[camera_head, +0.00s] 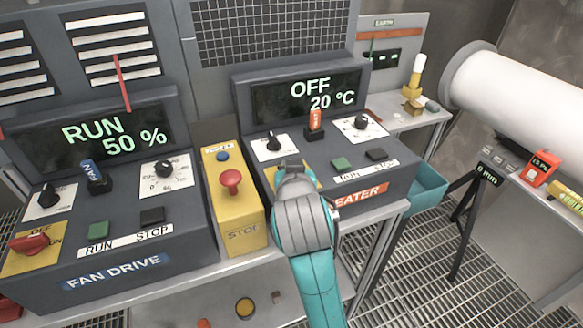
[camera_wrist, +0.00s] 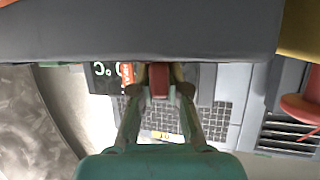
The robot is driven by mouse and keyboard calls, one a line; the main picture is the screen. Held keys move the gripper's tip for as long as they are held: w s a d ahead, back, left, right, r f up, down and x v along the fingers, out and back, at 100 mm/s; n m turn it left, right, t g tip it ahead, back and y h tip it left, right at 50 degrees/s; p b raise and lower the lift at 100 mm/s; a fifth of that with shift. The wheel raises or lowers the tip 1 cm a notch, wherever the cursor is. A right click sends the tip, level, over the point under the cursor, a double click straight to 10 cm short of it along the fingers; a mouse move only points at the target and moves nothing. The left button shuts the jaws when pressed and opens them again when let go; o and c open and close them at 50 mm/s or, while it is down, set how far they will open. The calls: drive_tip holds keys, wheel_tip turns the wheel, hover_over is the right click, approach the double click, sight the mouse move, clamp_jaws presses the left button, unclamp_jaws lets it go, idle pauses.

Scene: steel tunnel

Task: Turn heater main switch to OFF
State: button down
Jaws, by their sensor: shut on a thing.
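The heater console (camera_head: 385,195) is the dark box with the orange HEATER label, and its display (camera_head: 310,95) reads OFF and 20 °C. Its main switch sits on a yellow plate (camera_head: 310,177) at the front left corner. My gripper (camera_head: 289,165) covers most of that plate, so the switch handle and the plate's markings are hidden in the head view. In the wrist view my gripper (camera_wrist: 160,88) is shut on the red switch handle (camera_wrist: 159,78), which shows between its two fingertips. I cannot read the handle's position.
The FAN DRIVE console (camera_head: 110,225) stands at the left, reading RUN 50 %, with its own red switch (camera_head: 29,243). A yellow box with a red stop button (camera_head: 231,182) stands close to the left of my gripper. A teal bin (camera_head: 428,187) is at the right.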

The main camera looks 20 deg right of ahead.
drive_tip(key=shift+n+t+y, duration=0.4)
drive_tip(key=shift+n+y, duration=1.3)
drive_tip(key=shift+y, duration=0.3)
drive_tip(key=c, duration=1.2)
unclamp_jaws()
drive_tip(key=shift+o, duration=0.2)
drive_tip(key=shift+r, duration=5)
